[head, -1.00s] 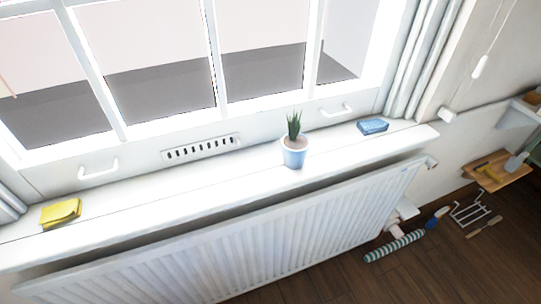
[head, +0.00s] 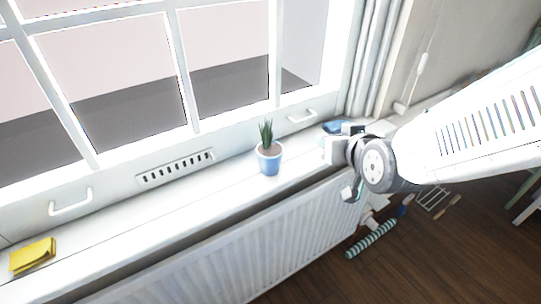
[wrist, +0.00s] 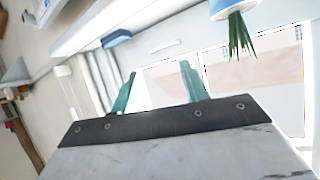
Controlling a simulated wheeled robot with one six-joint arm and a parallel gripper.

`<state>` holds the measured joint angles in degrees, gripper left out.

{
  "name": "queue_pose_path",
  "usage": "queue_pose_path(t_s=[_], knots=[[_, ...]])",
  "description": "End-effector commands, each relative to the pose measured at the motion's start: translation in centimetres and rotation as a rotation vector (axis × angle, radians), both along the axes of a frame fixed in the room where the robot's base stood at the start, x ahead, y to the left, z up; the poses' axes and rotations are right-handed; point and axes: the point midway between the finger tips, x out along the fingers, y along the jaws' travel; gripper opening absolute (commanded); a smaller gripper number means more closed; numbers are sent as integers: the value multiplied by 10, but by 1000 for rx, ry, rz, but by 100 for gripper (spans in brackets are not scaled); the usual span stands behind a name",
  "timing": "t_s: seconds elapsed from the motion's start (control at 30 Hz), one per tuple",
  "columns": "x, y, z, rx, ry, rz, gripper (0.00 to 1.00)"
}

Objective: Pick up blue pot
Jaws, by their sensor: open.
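The blue pot (head: 269,163) with a spiky green plant stands upright on the white windowsill (head: 180,203), near the middle of the head view. In the wrist view the pot (wrist: 222,9) appears upside down at the top right, cut by the frame edge, with its leaves hanging down the picture. My gripper (head: 346,174) is to the right of the pot, apart from it, near the sill's front edge. In the wrist view its two teal fingers (wrist: 157,72) are spread, with nothing between them.
A blue sponge (head: 333,127) lies on the sill, partly hidden behind my arm. A yellow cloth (head: 32,256) lies at the sill's left end. A radiator (head: 270,240) is below, with a striped roll (head: 371,240) on the floor.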

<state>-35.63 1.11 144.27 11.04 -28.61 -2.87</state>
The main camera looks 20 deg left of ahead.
Motion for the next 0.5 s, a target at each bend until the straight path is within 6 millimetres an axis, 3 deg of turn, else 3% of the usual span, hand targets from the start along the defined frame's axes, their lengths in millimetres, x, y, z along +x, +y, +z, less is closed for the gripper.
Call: queue_pose_path(t_s=[0.03, 0.2, 0.3, 0.5], knots=[[-4, 26, -12, 21, -52, 31, 45], [-21, 84, -24, 115, -259, 95, 45], [-34, 104, -28, 155, -345, 120, 45], [-45, 120, -29, 197, -429, 140, 45]])
